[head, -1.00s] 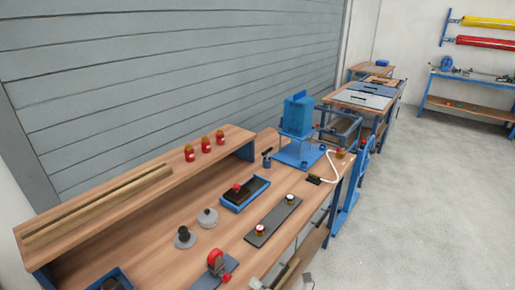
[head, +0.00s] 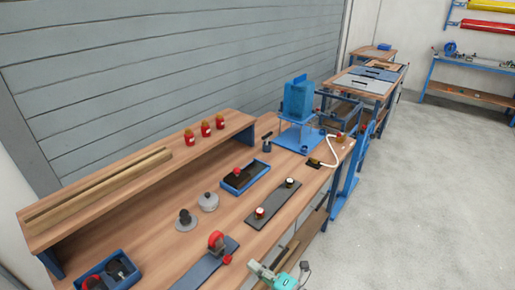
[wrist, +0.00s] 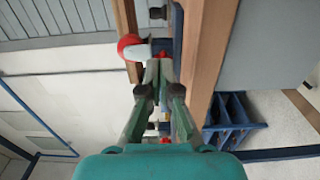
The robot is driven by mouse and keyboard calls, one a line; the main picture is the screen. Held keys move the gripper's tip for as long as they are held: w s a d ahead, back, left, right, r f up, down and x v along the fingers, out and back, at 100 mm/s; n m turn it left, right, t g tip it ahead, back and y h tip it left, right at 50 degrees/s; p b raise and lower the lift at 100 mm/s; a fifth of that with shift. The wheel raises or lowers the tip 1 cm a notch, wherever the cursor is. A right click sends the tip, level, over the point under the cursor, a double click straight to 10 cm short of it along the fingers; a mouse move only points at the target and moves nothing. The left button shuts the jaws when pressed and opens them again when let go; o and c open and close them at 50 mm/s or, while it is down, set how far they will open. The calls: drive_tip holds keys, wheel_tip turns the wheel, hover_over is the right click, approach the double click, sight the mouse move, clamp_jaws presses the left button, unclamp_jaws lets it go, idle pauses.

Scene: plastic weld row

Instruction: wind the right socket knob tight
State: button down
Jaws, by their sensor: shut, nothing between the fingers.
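My gripper (head: 255,266) is at the bottom of the head view, off the bench's front edge and apart from both knobs. In the wrist view my green gripper fingers (wrist: 158,66) are shut and empty. Small red parts show close to the fingers there, but I cannot tell what they are.
A red rounded device (head: 217,242) stands on a grey strip at the front. A blue tray (head: 244,178) with a red-knobbed block, a blue press (head: 298,101) and a blue bin (head: 108,270) are on the bench. Red bottles (head: 205,128) stand on the shelf. Open floor lies right.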

sight(244, 263)
drive_tip(key=shift+x, duration=2.95)
drive_tip(key=shift+s+a, duration=0.1)
drive_tip(key=shift+f, duration=0.45)
drive_tip(key=shift+d, duration=0.7)
drive_tip(key=shift+v, duration=2.45)
